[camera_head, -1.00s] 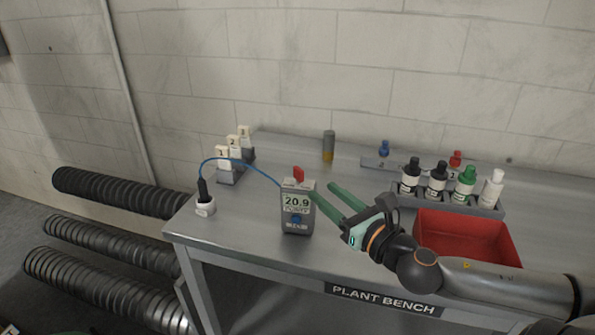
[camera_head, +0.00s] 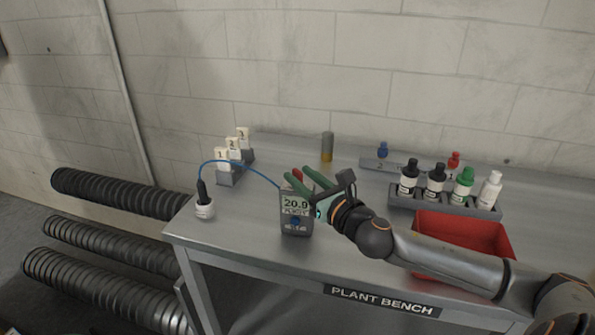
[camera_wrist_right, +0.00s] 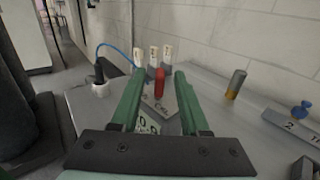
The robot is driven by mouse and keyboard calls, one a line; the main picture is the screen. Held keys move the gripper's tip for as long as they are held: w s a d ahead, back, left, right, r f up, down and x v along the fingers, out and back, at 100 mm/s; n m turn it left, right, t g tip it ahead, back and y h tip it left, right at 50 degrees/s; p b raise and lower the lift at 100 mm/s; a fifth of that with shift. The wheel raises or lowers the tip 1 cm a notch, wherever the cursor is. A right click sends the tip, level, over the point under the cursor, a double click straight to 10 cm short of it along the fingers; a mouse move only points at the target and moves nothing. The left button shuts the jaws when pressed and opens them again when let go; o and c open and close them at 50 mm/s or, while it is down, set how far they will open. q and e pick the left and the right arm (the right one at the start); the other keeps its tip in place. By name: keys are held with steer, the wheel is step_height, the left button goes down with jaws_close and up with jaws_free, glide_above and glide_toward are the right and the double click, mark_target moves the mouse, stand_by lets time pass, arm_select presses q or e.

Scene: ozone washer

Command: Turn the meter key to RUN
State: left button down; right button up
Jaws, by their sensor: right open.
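The grey meter (camera_head: 296,222) stands upright near the front of the bench, its screen reading 20.9. Its red key (camera_head: 297,174) is on top, partly hidden by my right gripper in the head view. My right gripper (camera_head: 297,179) is open at the meter's top, with its green fingers pointing left. In the right wrist view the red key (camera_wrist_right: 160,82) stands between the two open fingers (camera_wrist_right: 157,92), with a gap on each side. The meter's top (camera_wrist_right: 158,107) shows lettering around the key, too small to read. My left gripper is not in view.
A blue cable runs from the meter to a black probe in a white cup (camera_head: 205,209). Numbered white tags (camera_head: 222,158) stand behind. A bottle rack (camera_head: 445,203) and red bin (camera_head: 480,234) are at right. A grey-and-yellow cylinder (camera_head: 327,147) stands at the back.

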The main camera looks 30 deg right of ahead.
steer(key=shift+w, duration=0.95)
jaws_close()
